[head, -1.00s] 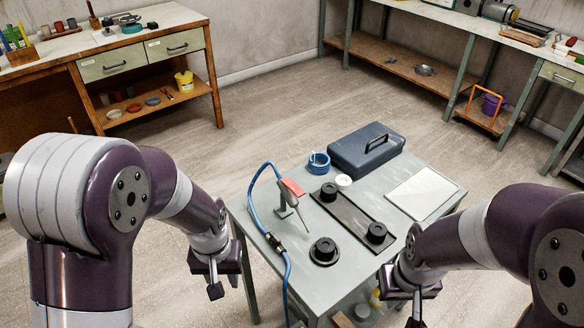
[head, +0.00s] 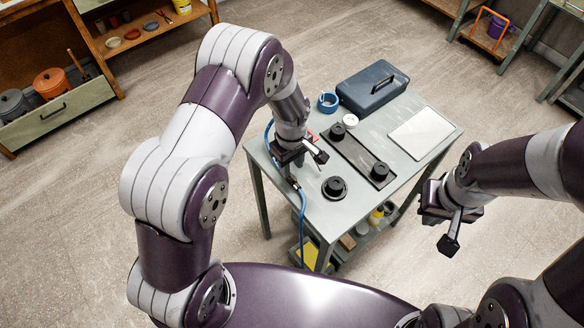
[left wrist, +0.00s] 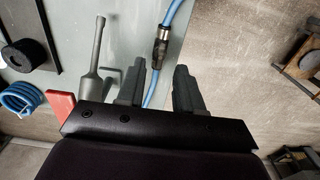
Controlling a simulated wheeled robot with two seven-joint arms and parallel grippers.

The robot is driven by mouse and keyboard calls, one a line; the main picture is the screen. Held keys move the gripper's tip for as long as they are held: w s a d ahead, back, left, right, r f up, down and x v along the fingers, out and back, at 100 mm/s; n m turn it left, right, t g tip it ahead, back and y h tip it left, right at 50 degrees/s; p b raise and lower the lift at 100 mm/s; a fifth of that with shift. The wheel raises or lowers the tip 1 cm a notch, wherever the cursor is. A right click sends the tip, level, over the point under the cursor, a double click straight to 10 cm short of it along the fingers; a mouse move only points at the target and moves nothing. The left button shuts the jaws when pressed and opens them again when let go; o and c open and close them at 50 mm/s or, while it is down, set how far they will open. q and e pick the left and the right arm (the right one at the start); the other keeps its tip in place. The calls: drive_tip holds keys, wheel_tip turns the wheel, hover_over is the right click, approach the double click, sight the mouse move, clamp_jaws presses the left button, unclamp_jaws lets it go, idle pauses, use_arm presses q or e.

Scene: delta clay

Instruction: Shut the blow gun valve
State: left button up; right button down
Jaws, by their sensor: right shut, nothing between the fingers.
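The blow gun valve (left wrist: 160,47) is a dark and silver fitting in line on the blue hose (left wrist: 172,14). In the head view the hose (head: 303,215) runs down over the table's left front edge. The grey blow gun (left wrist: 95,62) lies left of the valve in the left wrist view. My left gripper (head: 305,167) is over the table's left side; in the left wrist view its open fingers (left wrist: 157,78) stand apart with the hose showing between them, the valve just beyond the tips. My right gripper (head: 448,244) is shut and empty, right of the table.
The grey table (head: 345,212) holds a dark blue case (head: 371,88), a blue coil (head: 328,102), a white pad (head: 421,134), a dark plate with black knobs (head: 360,157) and a separate black knob (head: 335,187). A red block (left wrist: 60,108) lies near the gun. Open floor surrounds the table.

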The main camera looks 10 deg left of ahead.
sight(292, 176)
use_arm(q)
drive_tip(key=shift+s+f, duration=0.1)
drive_tip(key=shift+f, duration=1.75)
clamp_jaws()
